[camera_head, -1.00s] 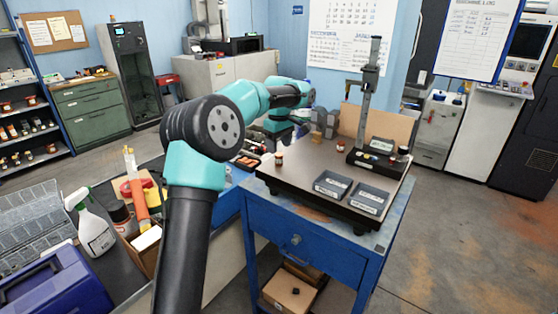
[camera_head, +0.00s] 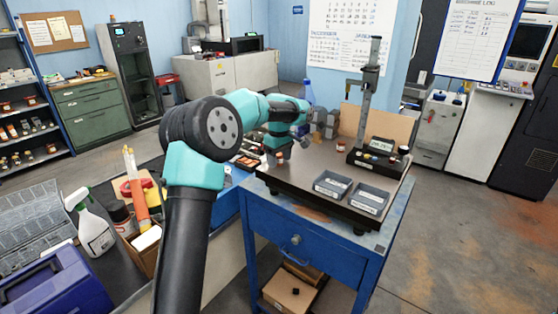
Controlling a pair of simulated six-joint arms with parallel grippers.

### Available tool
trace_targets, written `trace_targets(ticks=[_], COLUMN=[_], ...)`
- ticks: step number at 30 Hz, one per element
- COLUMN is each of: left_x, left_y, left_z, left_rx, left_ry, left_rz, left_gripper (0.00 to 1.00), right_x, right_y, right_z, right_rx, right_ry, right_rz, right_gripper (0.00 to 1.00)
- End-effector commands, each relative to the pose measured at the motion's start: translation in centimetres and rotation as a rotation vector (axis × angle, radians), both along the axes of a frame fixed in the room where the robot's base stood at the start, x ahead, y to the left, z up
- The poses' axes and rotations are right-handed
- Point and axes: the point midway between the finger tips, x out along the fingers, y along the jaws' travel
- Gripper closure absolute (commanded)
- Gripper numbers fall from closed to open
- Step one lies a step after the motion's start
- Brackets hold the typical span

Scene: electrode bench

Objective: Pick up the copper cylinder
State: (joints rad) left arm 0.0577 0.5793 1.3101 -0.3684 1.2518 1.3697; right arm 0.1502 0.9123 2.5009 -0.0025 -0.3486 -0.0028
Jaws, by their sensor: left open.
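A small copper cylinder (camera_head: 280,156) stands upright near the left edge of the dark plate on the blue cart. My left gripper (camera_head: 278,149) reaches down from above to its top, and its jaws are open. The gripper partly hides the cylinder, and I cannot tell whether the fingers touch it. A similar small copper-toned piece (camera_head: 318,137) shows farther back on the plate. My right gripper is out of view.
Two grey trays (camera_head: 332,185) lie at the plate's front right. A height gauge (camera_head: 367,100) on a black base stands at the back right. Grey blocks stand behind the arm. The middle of the dark plate (camera_head: 300,180) is clear.

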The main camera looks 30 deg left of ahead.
Motion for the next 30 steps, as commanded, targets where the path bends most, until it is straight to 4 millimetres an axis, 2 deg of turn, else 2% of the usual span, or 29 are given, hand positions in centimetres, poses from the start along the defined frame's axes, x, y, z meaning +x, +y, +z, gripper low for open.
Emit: trace_targets(ticks=[9, 27, 30], left_x=[0.01, 0.0, 0.01], left_y=[0.0, 0.0, 0.01], left_z=[0.01, 0.02, 0.06], left_rx=[0.0, 0.0, 0.0], left_ry=[0.0, 0.0, 0.0], left_rz=[0.0, 0.0, 0.0], left_gripper=[0.39, 0.96, 1.0], right_x=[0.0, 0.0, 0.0], right_y=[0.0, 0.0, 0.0], right_z=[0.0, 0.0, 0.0], right_rx=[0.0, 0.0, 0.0], right_ry=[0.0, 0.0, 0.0], right_rz=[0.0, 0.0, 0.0], right_gripper=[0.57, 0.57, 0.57])
